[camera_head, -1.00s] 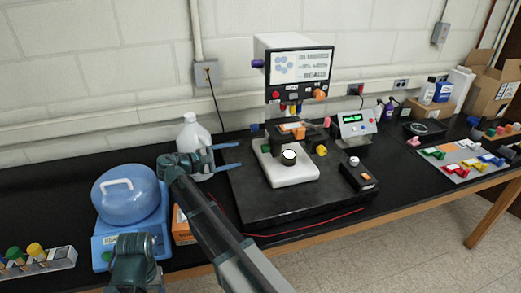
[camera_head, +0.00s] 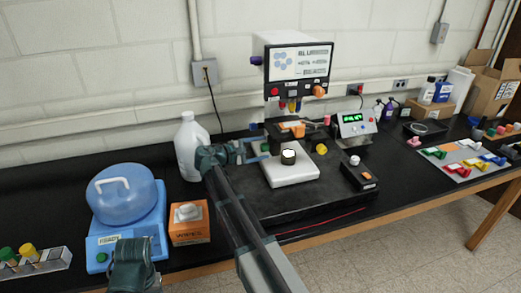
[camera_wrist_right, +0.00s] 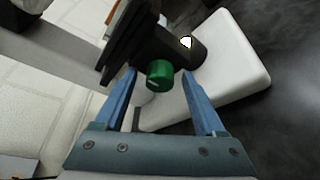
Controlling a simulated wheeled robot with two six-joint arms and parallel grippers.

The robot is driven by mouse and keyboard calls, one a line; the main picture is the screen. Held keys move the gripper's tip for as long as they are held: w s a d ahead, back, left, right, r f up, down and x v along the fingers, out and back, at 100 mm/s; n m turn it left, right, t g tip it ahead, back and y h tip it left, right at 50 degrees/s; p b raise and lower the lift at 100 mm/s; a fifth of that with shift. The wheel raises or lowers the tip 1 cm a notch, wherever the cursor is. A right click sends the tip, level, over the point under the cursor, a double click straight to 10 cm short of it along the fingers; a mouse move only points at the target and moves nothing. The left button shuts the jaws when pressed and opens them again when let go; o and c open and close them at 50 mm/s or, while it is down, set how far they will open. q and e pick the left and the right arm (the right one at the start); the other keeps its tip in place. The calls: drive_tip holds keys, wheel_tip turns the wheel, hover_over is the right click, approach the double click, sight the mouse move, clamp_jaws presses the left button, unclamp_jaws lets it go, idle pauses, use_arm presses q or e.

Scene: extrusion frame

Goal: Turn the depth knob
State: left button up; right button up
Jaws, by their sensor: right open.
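A round green knob (camera_wrist_right: 160,74) sticks out of the dark side of the microscope (camera_head: 296,75). I see no readable label naming it as the depth knob. My right gripper (camera_wrist_right: 158,78) is open in the right wrist view, one blue finger to each side of the green knob, with visible gaps and nothing held.
The microscope's white base (camera_head: 292,174) stands on a dark slab. A white jug (camera_head: 187,150) stands close behind my right wrist. A blue balance (camera_head: 126,228) and an orange wipes box (camera_head: 190,232) are at left. A yellow knob (camera_head: 321,149) is on the microscope's right side.

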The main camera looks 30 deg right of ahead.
clamp_jaws()
idle(0.3)
drive_tip(key=shift+f+m+t+h+b, duration=0.15)
drive_tip(key=shift+m+h+b, duration=0.45)
drive_tip(key=shift+m+b, duration=0.9)
drive_tip(key=shift+f+m+t+h+b, duration=0.15)
drive_tip(key=shift+m+h+b, duration=0.45)
drive_tip(key=shift+m+b, duration=0.9)
drive_tip(key=shift+f+m+t+h+b, duration=0.15)
drive_tip(key=shift+m+h+b, duration=0.45)
drive_tip(key=shift+m+b, duration=0.9)
drive_tip(key=shift+r+m, duration=0.1)
drive_tip(key=shift+m, duration=0.5)
